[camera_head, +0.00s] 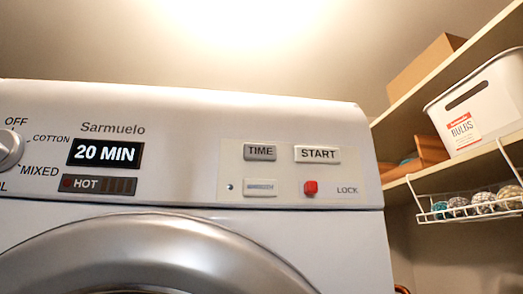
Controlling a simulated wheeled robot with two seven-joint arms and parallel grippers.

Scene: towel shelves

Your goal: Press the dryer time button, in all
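The white dryer (185,108) fills the left and middle of the head view. Its grey TIME button (260,152) sits on the right part of the control panel, left of the white START button (317,154). The display (105,153) reads "20 MIN". A HOT indicator (97,185) is below the display. A pale button (260,187) with a blurred label is under TIME. A small red knob or button (310,187) is beside the word LOCK. Neither of my grippers shows in the view.
A dial (8,148) is at the left edge, near OFF, COTTON and MIXED. The round door rim (165,245) is below the panel. At right, shelves hold a white bin (490,98) labelled BULBS and a cardboard box (425,65). A wire basket (470,207) holds several balls.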

